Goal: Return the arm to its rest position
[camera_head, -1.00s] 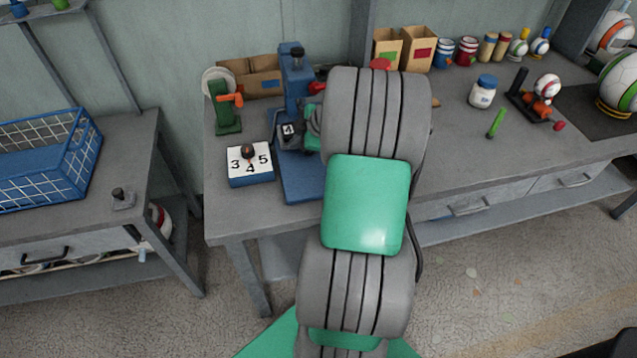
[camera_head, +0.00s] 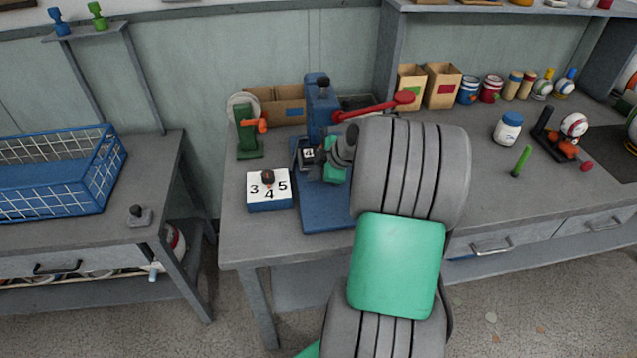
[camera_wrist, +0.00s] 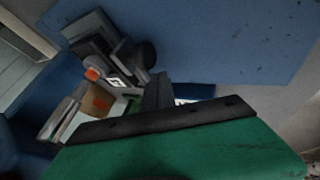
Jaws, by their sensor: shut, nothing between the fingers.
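My arm reaches up from the bottom of the head view over the bench to a blue press (camera_head: 322,100). My gripper, with a green body (camera_head: 335,173), is at the front of the press column, above the blue base plate (camera_head: 325,210). In the wrist view the black fingers of my gripper (camera_wrist: 158,90) are together, with nothing held between them. The press has a long red lever (camera_head: 372,107) pointing right, with a round knob. A small plate marked 4 (camera_head: 307,154) shows just left of my gripper. Whether my gripper touches the press cannot be told.
A selector box marked 3, 4, 5 (camera_head: 269,203) and a green stand with an orange handle (camera_head: 249,140) are left of the press. A white jar (camera_head: 507,129) and a green stick (camera_head: 521,161) are right. A blue wire basket (camera_head: 58,190) sits on the left table.

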